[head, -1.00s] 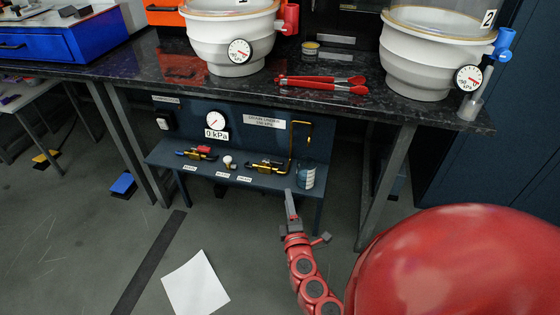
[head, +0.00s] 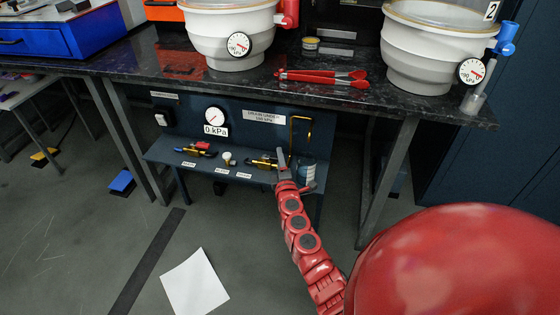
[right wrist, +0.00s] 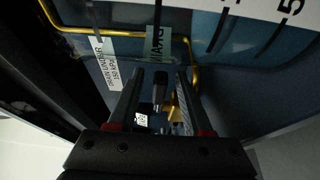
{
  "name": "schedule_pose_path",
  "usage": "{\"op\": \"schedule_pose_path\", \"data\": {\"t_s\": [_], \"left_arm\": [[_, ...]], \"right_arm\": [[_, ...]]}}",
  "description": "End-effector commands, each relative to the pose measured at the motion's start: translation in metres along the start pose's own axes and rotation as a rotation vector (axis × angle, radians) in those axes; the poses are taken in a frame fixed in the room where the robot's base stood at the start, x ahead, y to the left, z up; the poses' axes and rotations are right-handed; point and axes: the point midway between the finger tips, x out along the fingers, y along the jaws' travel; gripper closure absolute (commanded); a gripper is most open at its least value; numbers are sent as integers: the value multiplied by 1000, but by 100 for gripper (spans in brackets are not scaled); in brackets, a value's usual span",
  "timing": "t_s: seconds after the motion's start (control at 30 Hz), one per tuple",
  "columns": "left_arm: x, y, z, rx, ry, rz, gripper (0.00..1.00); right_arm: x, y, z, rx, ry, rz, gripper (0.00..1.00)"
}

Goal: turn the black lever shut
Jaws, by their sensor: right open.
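The brass valve (head: 262,163) sits on the low dark shelf under the bench, with a bent brass pipe (head: 300,118) rising at its right. In the head view my right gripper (head: 281,158) is at the right end of this valve and covers part of it, so the lever is hard to make out there. In the right wrist view the black lever (right wrist: 159,90) shows in the gap between the two open fingers of my right gripper (right wrist: 157,86). I cannot tell if either finger touches it. My left gripper is not in view.
A clear graduated container (head: 307,172) stands close right of my right gripper. Another valve with red and blue handles (head: 197,149) is further left on the shelf. A gauge (head: 214,118) above a 0 kPa label is on the panel. The bench top (head: 340,105) overhangs the shelf.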

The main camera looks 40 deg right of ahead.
Motion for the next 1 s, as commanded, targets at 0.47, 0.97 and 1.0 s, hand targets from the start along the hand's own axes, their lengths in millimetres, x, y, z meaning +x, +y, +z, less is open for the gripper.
{"op": "schedule_pose_path", "data": {"t_s": [0.47,0.97,1.0], "left_arm": [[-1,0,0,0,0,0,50],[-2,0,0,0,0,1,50],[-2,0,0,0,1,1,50]], "right_arm": [[4,0,0,0,0,-1,72],[3,-1,0,0,-4,-1,100],[3,-1,-1,0,-8,-1,100]]}}
